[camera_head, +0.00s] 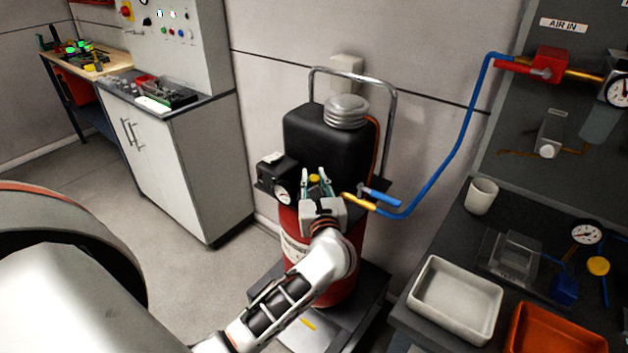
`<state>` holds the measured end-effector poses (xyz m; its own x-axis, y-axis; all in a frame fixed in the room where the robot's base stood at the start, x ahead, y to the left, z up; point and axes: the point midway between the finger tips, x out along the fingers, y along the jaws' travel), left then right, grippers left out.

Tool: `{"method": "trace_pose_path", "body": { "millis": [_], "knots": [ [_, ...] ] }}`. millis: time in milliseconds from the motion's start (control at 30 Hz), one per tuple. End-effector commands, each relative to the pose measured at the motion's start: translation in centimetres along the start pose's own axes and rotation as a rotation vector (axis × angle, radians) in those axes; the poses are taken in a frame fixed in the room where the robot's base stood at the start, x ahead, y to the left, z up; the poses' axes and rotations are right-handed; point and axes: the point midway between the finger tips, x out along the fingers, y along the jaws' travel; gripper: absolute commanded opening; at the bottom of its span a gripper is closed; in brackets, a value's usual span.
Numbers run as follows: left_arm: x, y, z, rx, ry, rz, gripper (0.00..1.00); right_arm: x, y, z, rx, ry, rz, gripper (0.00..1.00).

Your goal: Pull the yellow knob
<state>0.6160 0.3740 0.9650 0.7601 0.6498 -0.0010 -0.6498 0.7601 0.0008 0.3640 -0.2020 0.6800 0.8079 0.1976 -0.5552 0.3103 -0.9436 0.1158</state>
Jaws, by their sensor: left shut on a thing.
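The yellow knob (315,180) is on the front of the red and black tank unit (318,140), just below its black upper part. My left gripper (317,182) reaches up to it, with one finger on each side of the knob. The gripper is shut on the knob, and its body hides the area just below. A pressure gauge (283,196) sits left of the knob. A brass fitting with a blue lever (380,197) sits to its right. My right gripper is not in view.
A blue hose (462,118) runs from the fitting up to the red AIR IN valve (549,64). The right bench holds a white tray (457,297), a cup (481,195) and an orange tray (553,330). A grey cabinet (165,150) stands left. Floor between is open.

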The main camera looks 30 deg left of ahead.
Motion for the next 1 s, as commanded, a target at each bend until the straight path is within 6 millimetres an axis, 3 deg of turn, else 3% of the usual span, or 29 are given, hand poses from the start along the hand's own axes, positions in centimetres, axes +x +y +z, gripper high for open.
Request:
{"method": "trace_pose_path", "body": {
  "millis": [200,233,300,700,867,1000],
  "knots": [
    [0.0,0.0,0.2,-0.002,-0.001,0.000,0.00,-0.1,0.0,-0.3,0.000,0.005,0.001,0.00],
    [0.0,0.0,0.2,-0.002,-0.002,0.000,0.22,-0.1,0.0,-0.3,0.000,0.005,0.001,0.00],
    [0.0,0.0,0.2,-0.002,-0.002,0.000,0.36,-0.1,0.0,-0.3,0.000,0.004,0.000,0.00],
    [-0.5,-0.1,0.1,-0.001,0.000,-0.001,0.36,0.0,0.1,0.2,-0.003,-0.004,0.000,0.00],
    [-2.6,0.0,0.0,-0.002,0.002,-0.002,0.36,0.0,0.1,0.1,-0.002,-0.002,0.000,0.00],
    [-5.5,-0.1,0.0,-0.002,0.003,-0.002,0.36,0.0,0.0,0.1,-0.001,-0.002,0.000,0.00]
  ]
}}
